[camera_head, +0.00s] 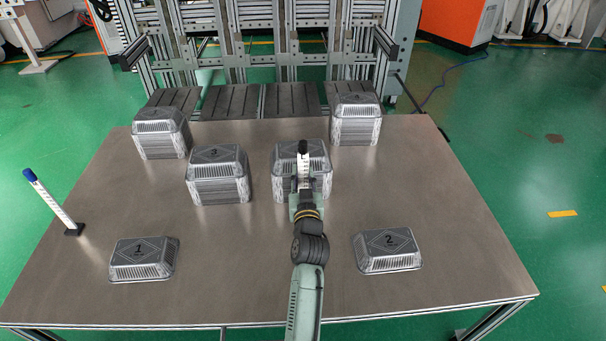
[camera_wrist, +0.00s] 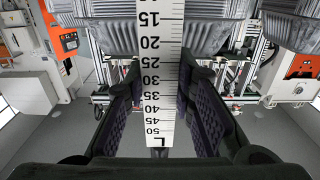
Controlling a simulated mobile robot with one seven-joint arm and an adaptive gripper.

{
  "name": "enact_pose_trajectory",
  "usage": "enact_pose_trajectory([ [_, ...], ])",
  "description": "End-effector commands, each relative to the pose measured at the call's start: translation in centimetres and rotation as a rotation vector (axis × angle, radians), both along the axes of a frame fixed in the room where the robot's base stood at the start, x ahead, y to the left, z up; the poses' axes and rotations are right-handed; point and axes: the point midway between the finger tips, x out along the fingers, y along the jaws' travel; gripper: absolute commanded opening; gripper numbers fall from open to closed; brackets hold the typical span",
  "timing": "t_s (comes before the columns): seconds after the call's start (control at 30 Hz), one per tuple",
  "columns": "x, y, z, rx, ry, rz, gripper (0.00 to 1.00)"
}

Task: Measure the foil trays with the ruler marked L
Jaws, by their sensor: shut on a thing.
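My gripper (camera_head: 304,188) is shut on the ruler marked L (camera_head: 303,165), a white ruler with a black end that stands upright. In the wrist view the ruler (camera_wrist: 158,45) runs between the two dark fingers, with numbers and the letter L showing. The ruler is in front of the middle-right stack of foil trays (camera_head: 284,185) and hides part of it; I cannot tell if they touch. Other tray stacks stand at the back left (camera_head: 161,143), middle left (camera_head: 217,185) and back right (camera_head: 355,128). Low trays marked 1 (camera_head: 143,260) and 2 (camera_head: 388,252) lie in front.
A second white ruler with a blue end (camera_head: 50,200) leans in a small black base (camera_head: 74,229) at the table's left edge. The brown table (camera_head: 230,290) is bare at the front middle and far right. A metal frame (camera_head: 265,60) stands behind the table.

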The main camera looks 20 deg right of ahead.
Motion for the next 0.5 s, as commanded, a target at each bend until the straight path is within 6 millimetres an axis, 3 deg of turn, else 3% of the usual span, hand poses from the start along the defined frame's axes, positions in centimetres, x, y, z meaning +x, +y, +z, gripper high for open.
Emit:
enact_pose_trajectory([
  [0.13,0.0,-0.01,-1.0,-0.002,-0.003,0.0,0.0],
  [0.5,0.0,0.0,-1.02,-0.002,-0.003,0.0,0.0],
])
